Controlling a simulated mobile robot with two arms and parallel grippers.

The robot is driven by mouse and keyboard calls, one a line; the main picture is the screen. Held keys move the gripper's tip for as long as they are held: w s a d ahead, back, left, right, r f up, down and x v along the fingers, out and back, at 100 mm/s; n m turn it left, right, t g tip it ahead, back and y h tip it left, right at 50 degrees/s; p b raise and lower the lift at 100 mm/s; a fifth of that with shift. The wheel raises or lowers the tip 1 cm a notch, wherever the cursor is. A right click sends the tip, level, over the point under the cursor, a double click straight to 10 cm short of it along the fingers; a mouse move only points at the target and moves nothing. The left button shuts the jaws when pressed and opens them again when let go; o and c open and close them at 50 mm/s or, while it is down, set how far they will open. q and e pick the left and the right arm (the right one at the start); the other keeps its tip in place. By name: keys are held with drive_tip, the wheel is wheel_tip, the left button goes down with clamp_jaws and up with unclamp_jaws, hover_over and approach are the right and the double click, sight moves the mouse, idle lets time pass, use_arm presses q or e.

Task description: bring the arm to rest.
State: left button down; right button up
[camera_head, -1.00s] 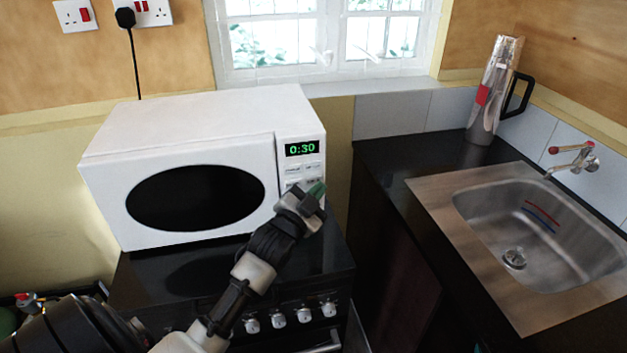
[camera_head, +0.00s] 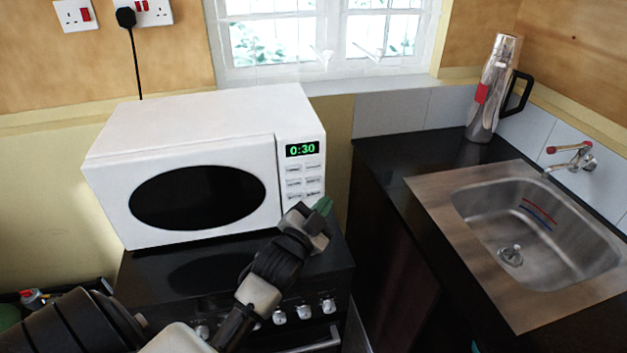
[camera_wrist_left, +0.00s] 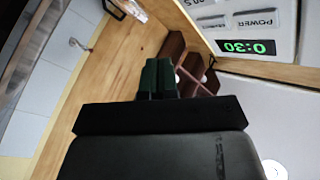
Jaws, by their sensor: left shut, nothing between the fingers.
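My left gripper (camera_head: 322,206) is in front of the lower right corner of the white microwave (camera_head: 190,115), below its button panel. Its green fingertips are shut with nothing between them. They also show in the left wrist view (camera_wrist_left: 158,78), apart from the microwave panel at the upper right. The microwave display (camera_head: 302,149) reads 0:30, and its door is closed. My right gripper is not in view.
The microwave stands on a black cooker (camera_head: 190,270) with knobs along its front. To the right are a dark counter (camera_head: 400,155), a steel sink (camera_head: 480,235), a tap (camera_head: 575,158) and a metal flask (camera_head: 490,90). A window is behind.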

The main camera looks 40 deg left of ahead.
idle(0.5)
use_arm(q)
drive_tip(key=s+d+f+g, duration=0.1)
drive_tip(key=f, duration=0.1)
drive_tip(key=s+d+f+n+g, duration=0.1)
drive_tip(key=s+f+g, duration=0.1)
drive_tip(key=s+d+f+g, duration=0.1)
drive_tip(key=f, duration=0.1)
drive_tip(key=shift+s+d+f+n+h, duration=0.2)
drive_tip(key=shift+s+n+h, duration=0.1)
drive_tip(key=s+d+f+n+g, duration=0.1)
drive_tip(key=s+d+f+g, duration=0.2)
drive_tip(key=s, duration=0.4)
drive_tip(key=s+d+f+n+g+h, duration=0.1)
drive_tip(key=s+d+f+g, duration=0.1)
drive_tip(key=s+g, duration=0.4)
drive_tip(key=s+d+f+n+g, duration=0.1)
drive_tip(key=s+d+f+g, duration=0.15)
drive_tip(key=s, duration=0.55)
wheel_tip(320, 180, down, 26)
drive_tip(key=r+g, duration=0.1)
drive_tip(key=g, duration=0.1)
drive_tip(key=s+a+f+g, duration=0.1)
drive_tip(key=s+a+f, duration=0.2)
drive_tip(key=s+f, duration=1.4)
drive_tip(key=shift+s+a+f, duration=0.2)
drive_tip(key=shift+s+f, duration=0.05)
